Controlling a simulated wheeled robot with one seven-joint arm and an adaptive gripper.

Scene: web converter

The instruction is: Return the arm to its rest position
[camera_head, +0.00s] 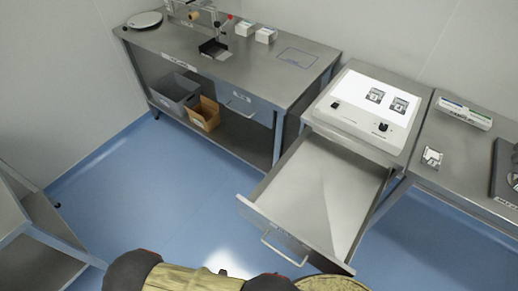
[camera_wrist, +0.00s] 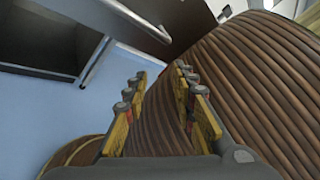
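My gripper (camera_wrist: 163,85) shows in the wrist view with its two yellow-padded fingers apart and nothing between them. Beyond the fingers are a brown ribbed surface, which looks like part of my own body, and blue floor. In the head view my arm (camera_head: 190,278) crosses the bottom edge, with dark joints and tan links. My gripper cannot be made out in the head view.
An open, empty drawer (camera_head: 318,190) juts out below the white panel unit (camera_head: 366,108), close in front of my arm. A steel workbench (camera_head: 150,45) stands at the back left. A shelf (camera_head: 40,225) is at the left. Blue floor (camera_head: 150,190) between them is clear.

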